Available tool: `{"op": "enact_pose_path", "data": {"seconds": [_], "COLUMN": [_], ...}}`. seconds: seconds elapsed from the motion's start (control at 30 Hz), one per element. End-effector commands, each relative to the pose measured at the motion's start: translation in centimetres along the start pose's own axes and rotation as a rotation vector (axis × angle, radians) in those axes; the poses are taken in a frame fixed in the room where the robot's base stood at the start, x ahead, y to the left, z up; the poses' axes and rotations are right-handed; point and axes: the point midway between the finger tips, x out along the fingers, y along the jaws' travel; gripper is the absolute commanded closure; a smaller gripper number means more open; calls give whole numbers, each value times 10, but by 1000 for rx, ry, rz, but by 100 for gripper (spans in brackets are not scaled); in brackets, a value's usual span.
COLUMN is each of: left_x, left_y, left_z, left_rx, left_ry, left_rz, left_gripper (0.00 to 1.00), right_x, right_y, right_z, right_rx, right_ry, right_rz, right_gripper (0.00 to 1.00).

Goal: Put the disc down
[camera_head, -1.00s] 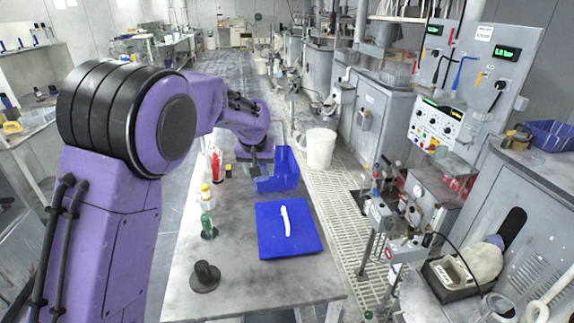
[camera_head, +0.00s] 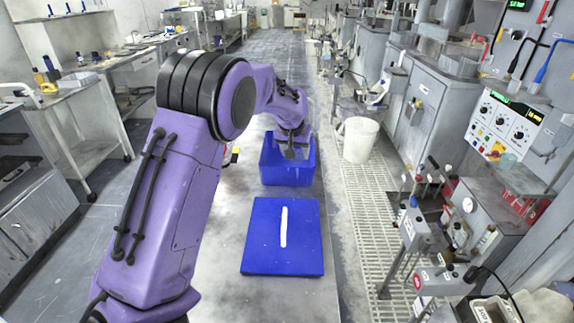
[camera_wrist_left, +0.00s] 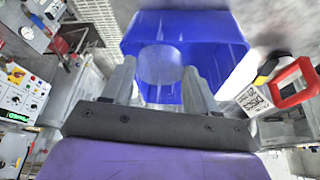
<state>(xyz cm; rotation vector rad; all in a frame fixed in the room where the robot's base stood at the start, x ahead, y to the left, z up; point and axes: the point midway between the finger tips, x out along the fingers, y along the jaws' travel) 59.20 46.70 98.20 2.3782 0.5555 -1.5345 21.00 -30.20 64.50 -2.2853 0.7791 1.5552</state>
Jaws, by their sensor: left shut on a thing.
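My left gripper (camera_head: 291,153) is over the blue open bin (camera_head: 288,176) on the table in the head view. In the left wrist view, my left gripper (camera_wrist_left: 160,72) has its two grey fingers on either side of a pale grey round disc (camera_wrist_left: 161,62) and is shut on it. The blue bin (camera_wrist_left: 225,38) surrounds the disc in that view. I cannot tell whether the disc touches the bin floor. In the head view the disc is too small or hidden to make out. My right gripper is in neither view.
A blue flat board (camera_head: 262,248) with a white strip (camera_head: 284,227) lies nearer on the table. A red-handled item (camera_wrist_left: 291,84) and a white label (camera_wrist_left: 253,101) are beside the bin. A white bucket (camera_head: 359,140) stands right of the table.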

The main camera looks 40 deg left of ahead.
Motion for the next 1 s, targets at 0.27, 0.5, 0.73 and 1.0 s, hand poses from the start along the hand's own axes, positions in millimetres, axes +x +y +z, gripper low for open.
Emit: {"op": "enact_pose_path", "data": {"seconds": [0.27,0.5,0.73,1.0], "left_x": [63,90,121,123], "left_y": [-34,-49,-50,-50], "left_z": [-19,-23,-11,-10], "left_rx": [1,1,2,2], "left_ry": [-12,-9,-10,-9], "left_rz": [-4,-5,-5,-4], "left_gripper": [75,75,75,81], "right_x": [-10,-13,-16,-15], "right_y": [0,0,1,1], "right_z": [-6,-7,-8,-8], "right_rx": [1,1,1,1], "right_ry": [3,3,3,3], "right_rz": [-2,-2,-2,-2], "right_gripper": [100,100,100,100]}}
